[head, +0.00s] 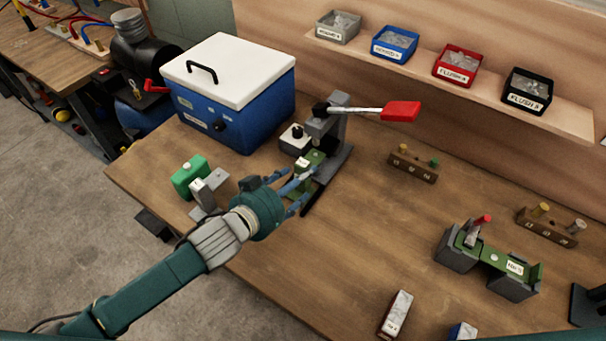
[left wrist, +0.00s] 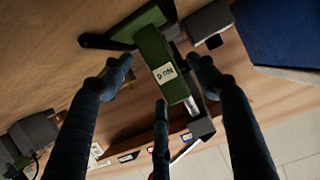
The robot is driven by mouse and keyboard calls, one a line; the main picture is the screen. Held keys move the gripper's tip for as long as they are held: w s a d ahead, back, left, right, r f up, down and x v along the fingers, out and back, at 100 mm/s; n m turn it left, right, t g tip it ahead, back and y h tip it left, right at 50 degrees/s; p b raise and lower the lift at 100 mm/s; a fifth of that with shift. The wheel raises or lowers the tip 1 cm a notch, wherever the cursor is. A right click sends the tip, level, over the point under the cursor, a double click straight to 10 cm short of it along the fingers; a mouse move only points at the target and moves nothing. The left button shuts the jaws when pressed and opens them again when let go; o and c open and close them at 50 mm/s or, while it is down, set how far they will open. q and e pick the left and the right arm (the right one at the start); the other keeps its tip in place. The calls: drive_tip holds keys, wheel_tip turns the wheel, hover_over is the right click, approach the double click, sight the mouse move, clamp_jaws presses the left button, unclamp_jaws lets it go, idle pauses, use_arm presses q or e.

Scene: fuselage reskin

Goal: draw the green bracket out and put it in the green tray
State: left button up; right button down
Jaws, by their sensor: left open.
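The green bracket (head: 313,158) sits in the grey press stand with the red-handled lever (head: 400,111). In the left wrist view the bracket (left wrist: 154,52) shows its green web with a white number label. My left gripper (head: 297,191) is open at the front of the stand. In the left wrist view its fingers (left wrist: 160,78) are spread on either side of the bracket, with a third finger below; I cannot tell whether any touches. The gripper hides part of the bracket in the head view. I see no green tray in either view. My right gripper is not in view.
A blue box with a white lid (head: 232,90) stands behind left. A green block on a grey stand (head: 190,176) is left of my gripper. Another green bracket (head: 492,259) rests on grey blocks at right. Small bins line the back shelf (head: 480,92). The middle of the table is clear.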

use_arm(q)
drive_tip(key=shift+x, duration=1.6)
drive_tip(key=shift+s+f, duration=0.1)
clamp_jaws()
